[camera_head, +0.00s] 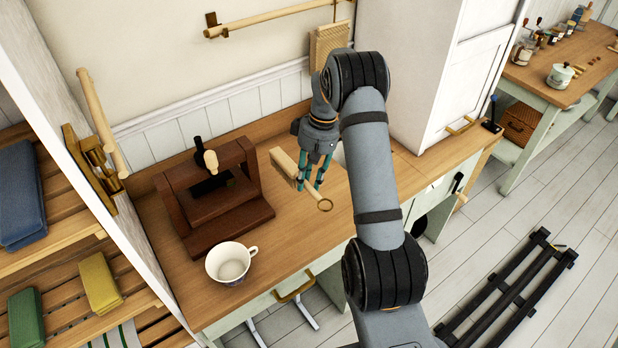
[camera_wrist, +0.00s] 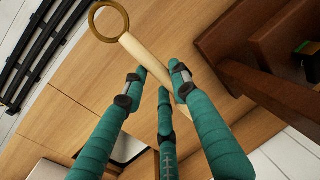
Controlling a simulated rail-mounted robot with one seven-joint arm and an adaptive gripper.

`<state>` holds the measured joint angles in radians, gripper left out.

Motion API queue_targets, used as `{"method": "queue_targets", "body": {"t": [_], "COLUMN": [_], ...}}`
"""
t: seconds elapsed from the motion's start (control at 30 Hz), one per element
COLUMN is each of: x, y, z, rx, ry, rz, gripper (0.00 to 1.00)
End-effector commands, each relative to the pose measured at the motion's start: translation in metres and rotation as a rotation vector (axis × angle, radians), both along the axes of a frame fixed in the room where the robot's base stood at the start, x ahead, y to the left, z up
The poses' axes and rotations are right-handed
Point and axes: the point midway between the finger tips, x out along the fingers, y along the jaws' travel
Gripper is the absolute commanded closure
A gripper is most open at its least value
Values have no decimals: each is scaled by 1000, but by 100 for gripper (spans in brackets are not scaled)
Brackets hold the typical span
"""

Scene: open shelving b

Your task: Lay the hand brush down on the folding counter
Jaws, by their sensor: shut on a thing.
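My gripper (camera_head: 308,186) is shut on the hand brush's pale wooden handle. The hand brush (camera_head: 284,164) has a light wooden block at upper left and a brass-coloured ring at the lower right end. In the wrist view the brush (camera_wrist: 142,54) runs diagonally between my teal fingers (camera_wrist: 160,78), its ring at upper left; its other end is partly hidden behind a finger. The brush is over the wooden counter (camera_head: 292,240); I cannot tell whether it touches the top. The counter also shows in the wrist view (camera_wrist: 85,75).
A dark wooden stand (camera_head: 215,195) is left of the brush, and a white cup (camera_head: 230,262) stands near the front edge. A white cabinet (camera_head: 440,75) rises at right. Shelves (camera_head: 70,258) with folded cloths are at left. The counter front centre is clear.

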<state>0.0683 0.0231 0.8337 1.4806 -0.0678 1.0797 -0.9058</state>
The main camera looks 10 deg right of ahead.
Motion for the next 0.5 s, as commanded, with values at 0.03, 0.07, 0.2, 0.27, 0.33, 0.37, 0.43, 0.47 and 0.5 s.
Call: {"method": "queue_targets", "body": {"t": [0.03,0.07,0.2,0.27,0.33,0.37,0.43,0.47,0.5], "x": [0,0,0,0,0,0,0,0,0], "y": [-1,-1,-1,-1,0,0,0,0,0], "z": [-8,-11,-26,-33,-40,-44,-51,-54,-59], "rx": [0,0,0,0,0,1,0,0,0], "ry": [0,0,-1,-1,-1,0,-1,-1,-1], "rz": [-1,-1,-1,-1,-1,-1,0,0,0], "gripper": [100,100,100,100,100,100,100,100,100]}}
